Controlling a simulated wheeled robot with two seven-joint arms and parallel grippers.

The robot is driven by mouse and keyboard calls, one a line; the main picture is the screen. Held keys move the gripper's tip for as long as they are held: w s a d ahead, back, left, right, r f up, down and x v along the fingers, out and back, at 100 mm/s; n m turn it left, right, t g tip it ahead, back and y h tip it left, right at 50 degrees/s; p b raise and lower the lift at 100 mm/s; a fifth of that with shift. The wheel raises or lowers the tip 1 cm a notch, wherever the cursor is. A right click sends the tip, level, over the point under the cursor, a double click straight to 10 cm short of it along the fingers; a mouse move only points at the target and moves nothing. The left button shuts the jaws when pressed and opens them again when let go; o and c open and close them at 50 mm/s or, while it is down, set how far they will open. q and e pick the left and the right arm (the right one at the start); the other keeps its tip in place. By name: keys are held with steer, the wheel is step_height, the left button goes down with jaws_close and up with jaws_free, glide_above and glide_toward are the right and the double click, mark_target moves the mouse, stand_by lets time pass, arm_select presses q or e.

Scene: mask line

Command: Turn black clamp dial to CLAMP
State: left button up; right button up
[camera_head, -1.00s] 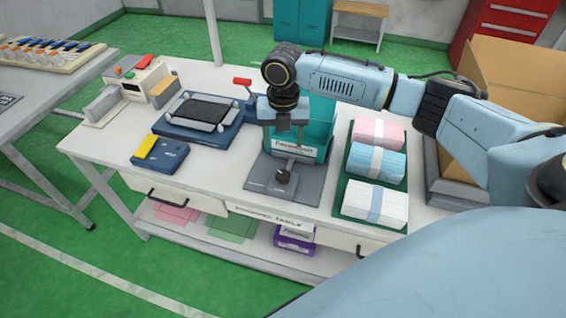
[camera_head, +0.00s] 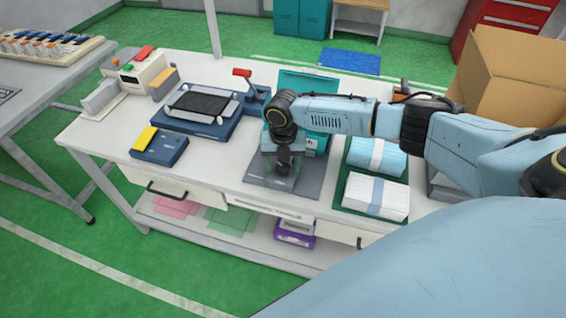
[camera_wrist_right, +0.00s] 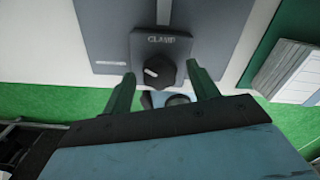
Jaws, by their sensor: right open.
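The black clamp dial (camera_wrist_right: 160,73) shows in the right wrist view on a dark plate (camera_wrist_right: 176,45) that reads CLAMP above it. Its pale pointer mark lies on its left side. My right gripper (camera_wrist_right: 161,69) is open, with one green finger on each side of the dial and visible gaps between. Whether the fingertips are level with the dial in height I cannot tell. In the head view my right gripper (camera_head: 284,170) is over the grey clamp base (camera_head: 310,182) and hides the dial. My left gripper is not in view.
A teal machine housing (camera_head: 312,85) stands behind my right gripper. A green tray (camera_head: 345,208) with wrapped stacks (camera_head: 375,196) is at its right. A blue scale-like device (camera_head: 185,125) and a small blue box (camera_head: 158,147) with a yellow block are at its left on the white table (camera_head: 225,165).

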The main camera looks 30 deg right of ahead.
steer(key=c, duration=1)
steer(key=shift+r+m+p, duration=0.15)
steer(key=shift+m+p, duration=0.85)
steer(key=m+p, duration=0.2)
steer(key=m, duration=0.1)
steer(key=shift+m, duration=0.3)
steer(key=m+p, duration=0.2)
steer(key=m, duration=0.1)
steer(key=shift+p, duration=0.3)
steer(key=shift+m+p, duration=0.75)
steer(key=shift+m, duration=1.35)
steer(key=o, duration=1)
